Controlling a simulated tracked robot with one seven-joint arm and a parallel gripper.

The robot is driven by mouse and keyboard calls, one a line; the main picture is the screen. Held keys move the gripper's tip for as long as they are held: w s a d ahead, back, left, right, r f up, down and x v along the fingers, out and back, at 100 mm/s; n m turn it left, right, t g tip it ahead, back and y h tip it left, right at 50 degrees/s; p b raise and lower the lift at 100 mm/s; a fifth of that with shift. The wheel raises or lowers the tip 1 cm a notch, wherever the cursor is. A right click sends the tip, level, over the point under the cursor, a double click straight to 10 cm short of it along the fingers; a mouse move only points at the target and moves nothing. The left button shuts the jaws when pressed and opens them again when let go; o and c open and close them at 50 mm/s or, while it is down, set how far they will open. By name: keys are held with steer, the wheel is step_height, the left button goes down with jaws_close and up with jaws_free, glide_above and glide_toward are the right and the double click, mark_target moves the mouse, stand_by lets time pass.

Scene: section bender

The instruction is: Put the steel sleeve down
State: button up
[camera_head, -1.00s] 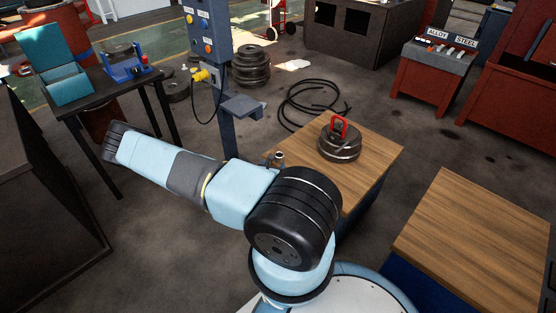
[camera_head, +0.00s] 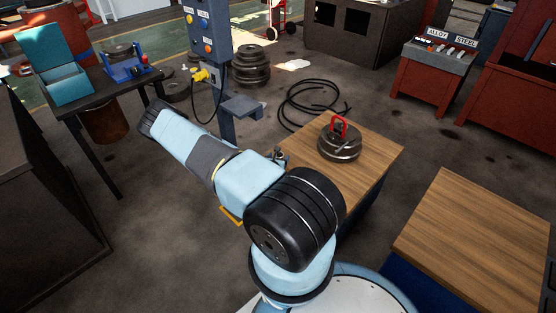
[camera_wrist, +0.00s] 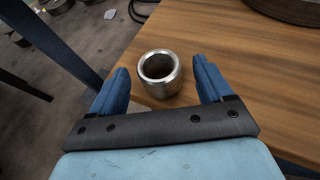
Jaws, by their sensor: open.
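The steel sleeve (camera_wrist: 159,74) is a short, shiny, hollow ring. In the wrist view it stands upright on the wooden table (camera_wrist: 235,60), close to the table's left edge. My gripper (camera_wrist: 160,80) is open, with one blue finger on each side of the sleeve and a visible gap to each. In the head view my arm covers the near left part of the wooden table (camera_head: 370,165), and the sleeve and gripper fingers cannot be made out there.
A stack of dark rollers with a red handle (camera_head: 339,140) stands on the same table. A second wooden-topped bench (camera_head: 480,240) is at the right. A blue-grey post (camera_head: 212,60) with buttons and a small shelf stands behind my arm. Black cable (camera_head: 305,100) lies coiled on the floor.

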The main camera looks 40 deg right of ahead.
steer(key=shift+w+d+f, duration=0.15)
steer(key=shift+w+d, duration=0.05)
steer(key=shift+d, duration=0.05)
steer(key=shift+c, duration=0.4)
jaws_close()
steer(key=shift+r, duration=0.2)
steer(key=shift+r, duration=0.35)
step_height(320, 180, up, 2)
steer(key=shift+a+r, duration=0.1)
steer(key=shift+r, duration=0.15)
steer(key=s+a+r, duration=0.9)
steer(key=a, duration=0.1)
steer(key=shift+s+a+r, duration=0.15)
steer(key=shift+r, duration=0.1)
